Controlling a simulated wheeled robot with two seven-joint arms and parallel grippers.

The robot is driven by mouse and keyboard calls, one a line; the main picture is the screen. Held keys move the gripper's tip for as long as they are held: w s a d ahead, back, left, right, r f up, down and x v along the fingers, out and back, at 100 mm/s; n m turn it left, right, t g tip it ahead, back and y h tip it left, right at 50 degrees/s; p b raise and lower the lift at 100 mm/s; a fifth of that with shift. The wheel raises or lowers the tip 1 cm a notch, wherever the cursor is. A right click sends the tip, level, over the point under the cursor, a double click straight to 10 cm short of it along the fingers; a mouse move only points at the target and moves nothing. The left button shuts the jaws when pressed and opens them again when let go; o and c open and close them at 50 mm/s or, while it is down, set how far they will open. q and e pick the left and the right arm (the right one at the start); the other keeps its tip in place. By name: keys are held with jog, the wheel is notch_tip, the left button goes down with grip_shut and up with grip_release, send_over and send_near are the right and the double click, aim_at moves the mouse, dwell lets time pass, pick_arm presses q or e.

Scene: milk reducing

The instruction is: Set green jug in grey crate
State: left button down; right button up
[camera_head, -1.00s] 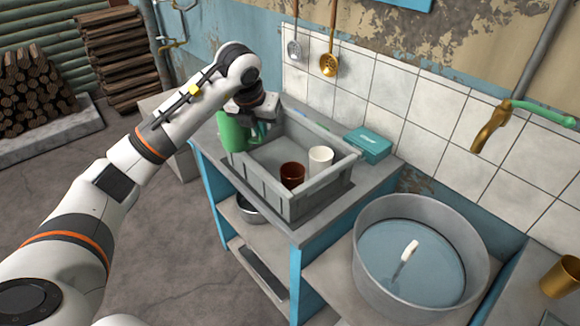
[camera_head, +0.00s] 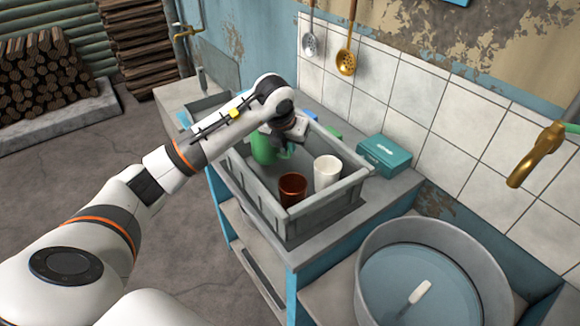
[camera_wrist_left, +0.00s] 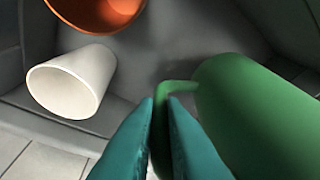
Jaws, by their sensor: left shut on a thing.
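The green jug (camera_head: 264,150) is inside the grey crate (camera_head: 283,222), in its far left part in the head view. My left gripper (camera_head: 286,150) is over the crate, with its fingers shut on the jug's handle. In the left wrist view the teal fingertips (camera_wrist_left: 163,112) pinch the handle, and the jug's body (camera_wrist_left: 250,115) lies to the right. The wrist hides part of the jug, and I cannot tell whether its base touches the crate floor. My right gripper is not in view.
A brown cup (camera_head: 292,189) and a white cup (camera_head: 327,172) stand in the crate's near part. A teal box (camera_head: 384,156) sits right of the crate on the counter. A round metal basin (camera_head: 440,245) with water is at the lower right.

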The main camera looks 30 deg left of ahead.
pick_arm(q)
jog(key=shift+f, duration=1.3)
notch_tip(320, 180, down, 3)
jog(key=shift+f+p, duration=0.2)
jog(key=shift+p, duration=0.15)
jog(key=c, duration=1.5)
grip_release()
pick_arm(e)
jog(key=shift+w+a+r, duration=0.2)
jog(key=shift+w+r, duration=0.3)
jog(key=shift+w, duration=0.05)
pick_arm(q)
jog(key=shift+r, duration=0.1)
